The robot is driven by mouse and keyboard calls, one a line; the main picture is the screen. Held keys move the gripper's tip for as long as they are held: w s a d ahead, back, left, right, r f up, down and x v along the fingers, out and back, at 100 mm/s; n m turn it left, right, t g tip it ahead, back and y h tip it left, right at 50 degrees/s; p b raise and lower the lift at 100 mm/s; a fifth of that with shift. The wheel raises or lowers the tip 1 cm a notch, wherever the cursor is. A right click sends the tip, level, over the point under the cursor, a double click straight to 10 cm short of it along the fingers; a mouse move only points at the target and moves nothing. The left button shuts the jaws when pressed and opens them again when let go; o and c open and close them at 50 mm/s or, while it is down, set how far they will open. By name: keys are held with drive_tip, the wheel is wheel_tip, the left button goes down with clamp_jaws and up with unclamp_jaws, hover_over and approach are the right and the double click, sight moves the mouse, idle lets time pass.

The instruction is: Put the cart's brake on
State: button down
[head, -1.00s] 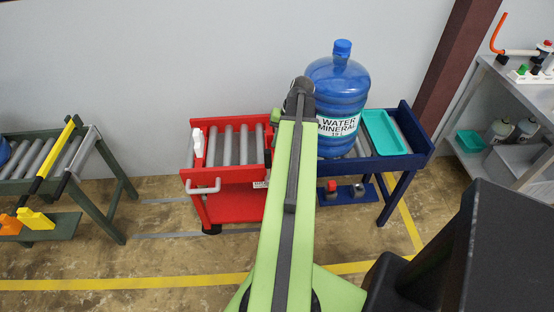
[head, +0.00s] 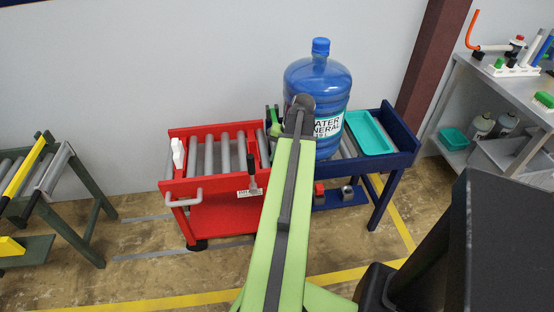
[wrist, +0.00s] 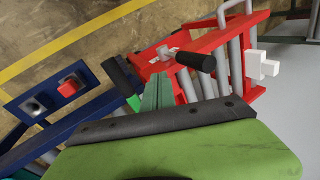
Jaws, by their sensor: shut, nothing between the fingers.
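The red cart (head: 212,216) stands left of the blue stand, with grey rollers on top. A lever with a black grip (head: 252,176) is on its front right corner, above a white label (head: 249,193). The grip also shows in the wrist view (wrist: 196,60), sticking out from the red frame (wrist: 211,43). My gripper's green fingers (wrist: 155,92) are shut and empty, apart from the grip and nearer the camera. Which part is the brake is not marked legibly; the lever is the likeliest in view.
A blue water jug (head: 318,92) stands on the blue stand (head: 402,160) beside a teal tray (head: 369,133). A green and black part (head: 274,124) sits between stand and cart. A green roller stand (head: 88,212) is left; grey shelving (head: 490,85) is right. Floor in front is clear.

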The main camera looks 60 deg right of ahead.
sight(252, 173)
drive_tip(key=shift+w+a+f+b, duration=0.2)
drive_tip(key=shift+w+a+f, duration=0.2)
drive_tip(key=shift+w, duration=0.4)
drive_tip(key=shift+w+a+f+b, duration=0.2)
drive_tip(key=shift+w+a+f, duration=0.1)
drive_tip(key=shift+w+f, duration=0.35)
drive_tip(key=shift+w+a+f+b, duration=0.2)
drive_tip(key=shift+w+a+f, duration=0.15)
drive_tip(key=shift+w, duration=0.55)
